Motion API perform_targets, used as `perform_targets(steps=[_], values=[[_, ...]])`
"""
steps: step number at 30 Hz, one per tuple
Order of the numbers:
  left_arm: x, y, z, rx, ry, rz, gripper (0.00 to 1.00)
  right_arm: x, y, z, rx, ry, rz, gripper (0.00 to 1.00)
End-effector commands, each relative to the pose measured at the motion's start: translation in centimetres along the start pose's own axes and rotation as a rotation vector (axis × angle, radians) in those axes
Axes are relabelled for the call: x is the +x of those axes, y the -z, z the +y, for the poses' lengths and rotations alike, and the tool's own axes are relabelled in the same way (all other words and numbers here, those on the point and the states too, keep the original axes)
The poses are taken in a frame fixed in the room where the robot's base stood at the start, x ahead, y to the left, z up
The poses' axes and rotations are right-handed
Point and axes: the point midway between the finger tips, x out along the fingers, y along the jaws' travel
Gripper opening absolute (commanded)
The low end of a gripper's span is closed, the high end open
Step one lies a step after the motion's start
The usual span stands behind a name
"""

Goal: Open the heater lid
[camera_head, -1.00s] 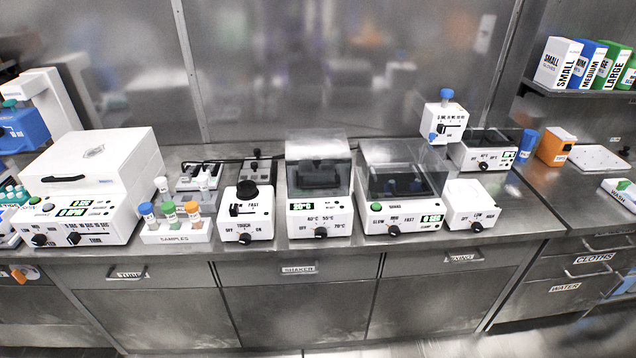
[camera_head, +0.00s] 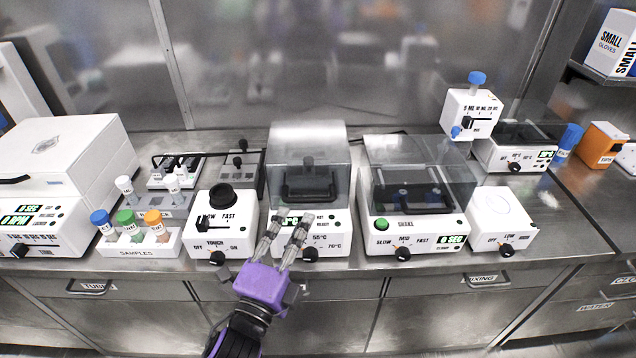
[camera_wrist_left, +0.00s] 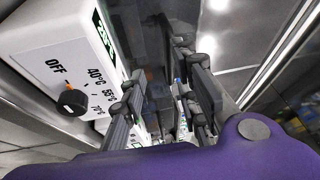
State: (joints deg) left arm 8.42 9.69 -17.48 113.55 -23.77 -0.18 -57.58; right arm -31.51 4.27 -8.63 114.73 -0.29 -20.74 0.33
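The heater (camera_head: 340,235) is a white box at the middle of the bench, with a temperature dial and a green display. Its smoky see-through lid (camera_head: 308,140) is down. My left gripper (camera_head: 287,230) is in front of the heater, hiding part of its front panel and the dial. Its two fingers are apart with nothing between them. In the left wrist view, the heater front (camera_wrist_left: 70,55) with its black knob lies to the left of the open fingers (camera_wrist_left: 160,100). My right gripper is not in view.
A white unit with a black round top (camera_head: 222,225) stands close left of the heater. A shaker with a clear lid (camera_head: 405,232) stands close right. A sample rack (camera_head: 140,243) with capped tubes is further left. The bench's front edge runs below the devices.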

Motion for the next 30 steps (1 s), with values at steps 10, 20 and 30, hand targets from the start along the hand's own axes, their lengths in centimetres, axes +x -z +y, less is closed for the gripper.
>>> perform_targets(steps=[10,20,30], values=[[2.3,0.4,-1.0,0.146,0.030,0.013,0.29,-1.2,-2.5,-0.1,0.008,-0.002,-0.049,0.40],[7.0,0.4,-1.0,0.143,0.027,0.012,0.29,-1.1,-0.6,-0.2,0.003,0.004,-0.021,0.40],[7.8,0.4,-0.8,0.142,0.024,0.012,0.29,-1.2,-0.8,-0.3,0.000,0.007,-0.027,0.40]])
